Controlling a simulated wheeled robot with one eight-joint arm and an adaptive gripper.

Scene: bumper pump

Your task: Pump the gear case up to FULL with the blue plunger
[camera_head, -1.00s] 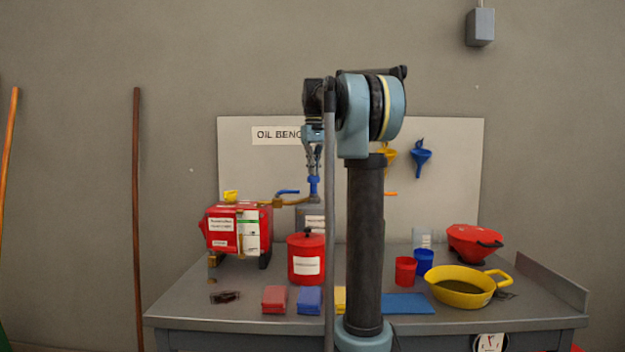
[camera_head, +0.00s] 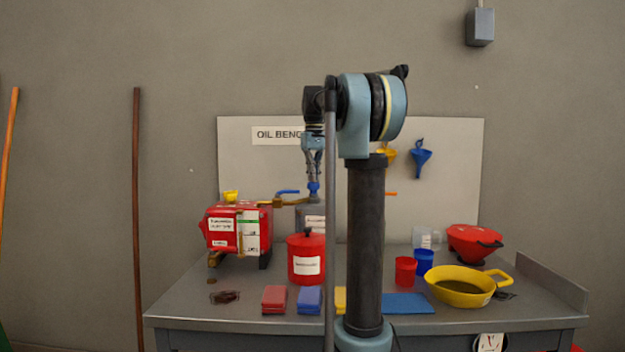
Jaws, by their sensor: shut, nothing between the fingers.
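The blue plunger (camera_head: 314,189) stands upright on top of the grey pump can (camera_head: 311,214) at the back of the bench. My gripper (camera_head: 314,181) points down directly over it, with shut fingers at the plunger's top; they appear to touch it, not grip it. The red gear case (camera_head: 222,234) is at the bench's left, with white labels and a green-and-white panel on its front. The panel's level marks are too small to read. A brass-coloured pipe (camera_head: 278,202) with a blue lever (camera_head: 288,192) runs between can and case.
A red lidded can (camera_head: 306,262) stands in front of the pump. Red (camera_head: 274,299) and blue (camera_head: 309,299) cloths lie at the front edge. A dark puddle (camera_head: 225,297) lies front left. Cups and a yellow pan (camera_head: 460,285) are at right.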

